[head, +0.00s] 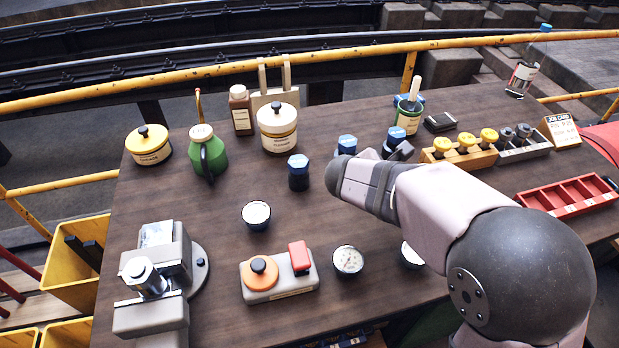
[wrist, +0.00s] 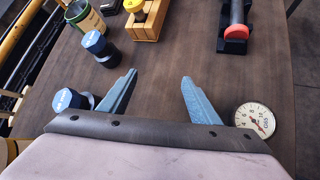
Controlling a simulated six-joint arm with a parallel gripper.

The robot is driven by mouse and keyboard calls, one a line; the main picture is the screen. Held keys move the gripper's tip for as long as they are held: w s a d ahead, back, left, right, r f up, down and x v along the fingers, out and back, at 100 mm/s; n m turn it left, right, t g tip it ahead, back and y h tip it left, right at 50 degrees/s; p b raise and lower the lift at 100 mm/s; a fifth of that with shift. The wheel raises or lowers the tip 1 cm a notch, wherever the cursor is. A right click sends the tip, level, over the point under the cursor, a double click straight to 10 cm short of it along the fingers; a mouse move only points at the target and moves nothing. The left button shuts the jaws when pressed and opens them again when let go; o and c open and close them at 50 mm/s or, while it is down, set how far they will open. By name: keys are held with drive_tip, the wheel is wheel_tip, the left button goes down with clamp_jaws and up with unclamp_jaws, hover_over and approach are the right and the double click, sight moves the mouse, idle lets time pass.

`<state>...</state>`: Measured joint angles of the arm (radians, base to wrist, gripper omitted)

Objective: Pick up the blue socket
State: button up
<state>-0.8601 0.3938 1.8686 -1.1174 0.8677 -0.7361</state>
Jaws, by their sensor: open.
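Several dark cylinders with blue hexagonal tops stand on the wooden table; I cannot tell which one is the blue socket. In the head view, one blue-topped piece (head: 299,172) stands alone left of my arm, a second (head: 347,146) is farther back, and a third (head: 394,146) is partly covered by my arm. In the wrist view, two blue-topped pieces (wrist: 97,44) (wrist: 67,100) stand left of my gripper (wrist: 160,76). The nearer one is close beside the left finger, outside the jaws. My gripper is open and empty above bare table. My arm hides it in the head view.
A dial gauge (wrist: 256,120) lies right of the right finger. A wooden block with yellow pieces (head: 462,153), a green tin (head: 408,117) and a red tray (head: 568,197) stand around. A black holder with a red piece (wrist: 237,32) is ahead. Table between the fingers is clear.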

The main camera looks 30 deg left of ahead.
drive_tip(key=s+a+r+n+t+y+b, duration=0.1)
drive_tip(key=a+n+t+y, duration=0.2)
drive_tip(key=a+n, duration=0.75)
wheel_tip(320, 180, up, 2)
drive_tip(key=t+y+b, duration=0.1)
drive_tip(key=t+y, duration=0.1)
drive_tip(key=y, duration=0.1)
hover_over(295, 175)
drive_tip(key=w, duration=0.1)
drive_tip(key=shift+w+a+r+n, duration=0.2)
drive_tip(key=shift+a+n, duration=0.05)
drive_tip(key=shift+n, duration=0.2)
drive_tip(key=shift+f+p, duration=0.35)
drive_tip(key=shift+f, duration=3.15)
drive_tip(key=shift+p+x, duration=0.6)
drive_tip(key=shift+x, duration=1.95)
drive_tip(key=shift+s+d+f, duration=0.1)
drive_tip(key=shift+d, duration=0.05)
clamp_jaws()
